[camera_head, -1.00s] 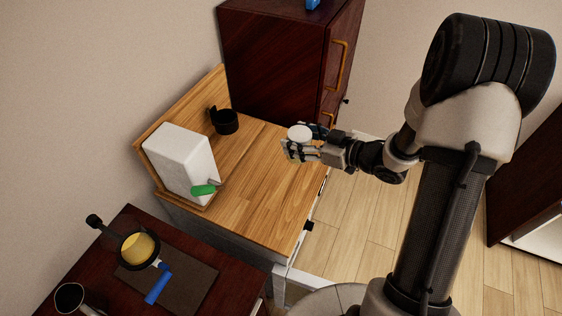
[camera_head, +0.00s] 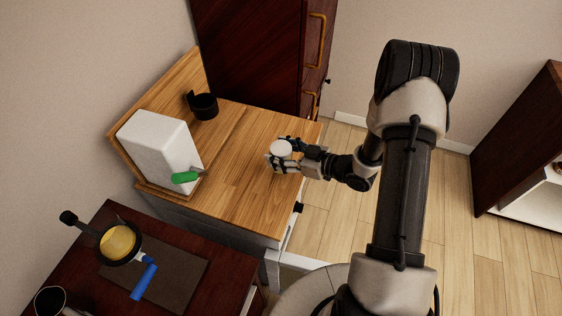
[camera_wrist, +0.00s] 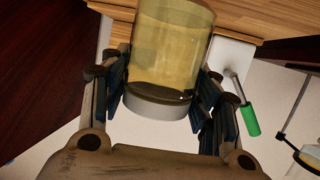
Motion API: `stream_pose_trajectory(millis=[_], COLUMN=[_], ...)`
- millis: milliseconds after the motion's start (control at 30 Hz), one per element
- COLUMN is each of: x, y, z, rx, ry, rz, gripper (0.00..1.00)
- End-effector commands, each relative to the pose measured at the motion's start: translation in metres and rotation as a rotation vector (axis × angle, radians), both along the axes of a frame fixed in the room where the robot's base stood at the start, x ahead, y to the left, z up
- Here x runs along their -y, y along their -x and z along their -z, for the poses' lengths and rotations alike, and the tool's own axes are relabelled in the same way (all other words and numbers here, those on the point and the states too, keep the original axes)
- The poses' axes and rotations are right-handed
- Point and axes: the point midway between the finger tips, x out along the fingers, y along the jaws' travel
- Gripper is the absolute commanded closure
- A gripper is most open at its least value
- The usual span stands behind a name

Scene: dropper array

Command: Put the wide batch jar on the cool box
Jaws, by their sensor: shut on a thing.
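The jar is a wide clear cylinder with yellowish walls and a pale grey-white end (camera_wrist: 168,55). In the head view only its round white end (camera_head: 281,148) shows clearly. My gripper (camera_head: 279,160) is shut around the jar, its fingers on both sides near the pale end in the wrist view (camera_wrist: 160,105). It holds the jar over the right part of the wooden counter; I cannot tell how high. A white box (camera_head: 155,145), which looks like the cool box, stands at the counter's left side, apart from the jar. It also shows partly in the wrist view (camera_wrist: 230,57).
A green-handled tool (camera_head: 185,177) is at the white box's right front side. A black cup (camera_head: 204,107) stands behind on the wooden counter (camera_head: 235,190). A dark cabinet (camera_head: 250,50) rises at the back. A pan (camera_head: 118,242) sits on the dark table. The counter's middle is clear.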

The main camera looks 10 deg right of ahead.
Motion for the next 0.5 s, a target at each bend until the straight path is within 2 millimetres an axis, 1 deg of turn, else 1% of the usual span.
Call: stream_pose_trajectory(millis=[233, 300, 500], x=[0.000, 0.000, 0.000], y=[0.000, 0.000, 0.000], z=[0.037, 0.040, 0.039], rx=[-0.002, -0.001, -0.001], ry=[-0.002, -0.001, -0.001], rz=[0.001, 0.001, 0.000], gripper=[0.77, 0.77, 0.77])
